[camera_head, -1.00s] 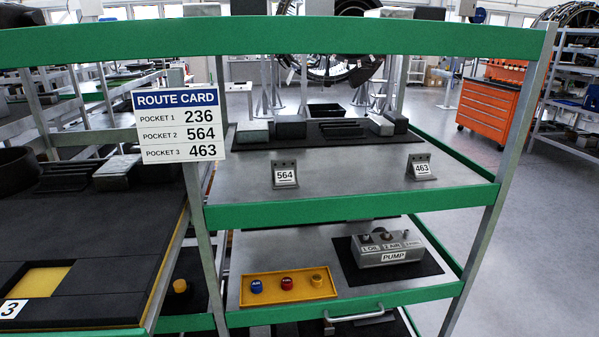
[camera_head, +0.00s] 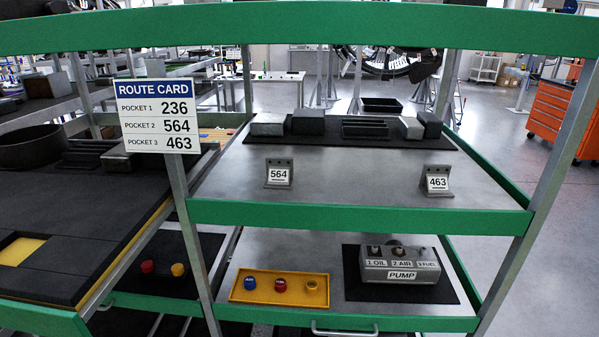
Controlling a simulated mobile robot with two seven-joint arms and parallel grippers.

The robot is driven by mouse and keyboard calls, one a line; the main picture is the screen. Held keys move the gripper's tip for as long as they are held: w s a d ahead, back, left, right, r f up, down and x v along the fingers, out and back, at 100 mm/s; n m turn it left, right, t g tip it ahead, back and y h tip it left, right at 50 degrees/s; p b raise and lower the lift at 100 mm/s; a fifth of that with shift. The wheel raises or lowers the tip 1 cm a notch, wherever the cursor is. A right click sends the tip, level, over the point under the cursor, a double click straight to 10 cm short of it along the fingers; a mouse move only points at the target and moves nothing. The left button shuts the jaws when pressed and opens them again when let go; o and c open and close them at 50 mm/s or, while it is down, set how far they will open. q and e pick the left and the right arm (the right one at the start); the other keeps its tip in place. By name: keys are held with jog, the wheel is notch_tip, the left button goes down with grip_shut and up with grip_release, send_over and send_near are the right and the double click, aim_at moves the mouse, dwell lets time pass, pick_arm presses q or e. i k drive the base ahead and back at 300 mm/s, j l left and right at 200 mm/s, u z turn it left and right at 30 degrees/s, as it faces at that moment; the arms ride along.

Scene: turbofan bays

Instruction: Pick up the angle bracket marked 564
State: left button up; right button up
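The angle bracket marked 564 (camera_head: 279,174) stands upright on the upper metal shelf (camera_head: 350,180) of the green-framed rack, left of centre. Its white label faces me. A second angle bracket, marked 463 (camera_head: 437,180), stands on the same shelf to the right. The route card (camera_head: 158,116) hangs on the rack's left post and lists pocket 1 as 236, pocket 2 as 564 and pocket 3 as 463. Neither of my grippers is in view.
Grey and black blocks sit on a dark mat (camera_head: 340,140) behind the brackets. Green rails (camera_head: 360,213) edge the shelf. Below are a yellow tray (camera_head: 279,287) with coloured knobs and a pump box (camera_head: 399,263). A dark foam-topped bench (camera_head: 70,220) stands at left.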

aim_at(280, 170)
jog(key=l, duration=0.5)
jog(key=i+l, duration=0.15)
jog(key=l, duration=0.8)
jog(key=i, duration=0.05)
